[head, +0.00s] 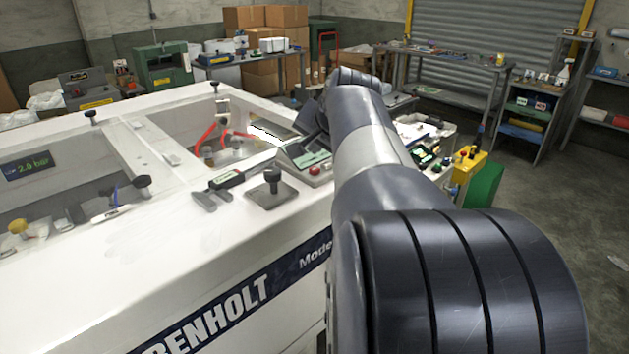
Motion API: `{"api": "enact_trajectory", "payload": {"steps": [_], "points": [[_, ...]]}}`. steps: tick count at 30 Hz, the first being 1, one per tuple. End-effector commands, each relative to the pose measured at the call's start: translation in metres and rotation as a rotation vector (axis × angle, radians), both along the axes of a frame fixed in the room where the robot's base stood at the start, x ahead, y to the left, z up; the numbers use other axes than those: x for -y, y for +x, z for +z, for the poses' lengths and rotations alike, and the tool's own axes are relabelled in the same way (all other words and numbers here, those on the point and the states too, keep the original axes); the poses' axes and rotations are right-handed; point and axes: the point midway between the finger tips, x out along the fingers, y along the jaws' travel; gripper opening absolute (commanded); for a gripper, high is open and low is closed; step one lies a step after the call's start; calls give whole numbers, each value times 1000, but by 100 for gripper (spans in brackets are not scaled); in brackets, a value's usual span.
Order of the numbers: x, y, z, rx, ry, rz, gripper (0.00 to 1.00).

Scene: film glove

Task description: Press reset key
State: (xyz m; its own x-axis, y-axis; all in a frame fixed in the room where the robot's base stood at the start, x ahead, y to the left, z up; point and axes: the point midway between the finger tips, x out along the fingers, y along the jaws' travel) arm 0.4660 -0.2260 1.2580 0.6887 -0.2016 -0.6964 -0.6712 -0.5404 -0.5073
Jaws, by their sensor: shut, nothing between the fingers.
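No key labelled reset is readable. A small grey control panel (303,153) with a pale green display stands on the white machine's near right edge, with a red button (315,170) beside the display. Right of my arm, a dark unit with a lit green display (424,155) shows, with small red and green buttons near it. A yellow box (467,163) with dark buttons stands farther right. My arm reaches away over the machine's right side and covers the space between these panels. The fingers of my gripper cannot be made out; they are hidden behind the arm.
The white machine (110,285) fills the left, with open recesses in its top. A black knob on a grey plate (272,188) and a digital caliper (225,186) lie near the control panel.

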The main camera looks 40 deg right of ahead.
Motion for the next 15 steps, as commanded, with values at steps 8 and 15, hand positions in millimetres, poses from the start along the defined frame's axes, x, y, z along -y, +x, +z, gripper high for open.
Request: {"api": "enact_trajectory", "payload": {"steps": [8, 15], "points": [[0, 0, -20, 0, 1, -1, 0], [0, 0, -19, -1, 0, -1, 0]]}}
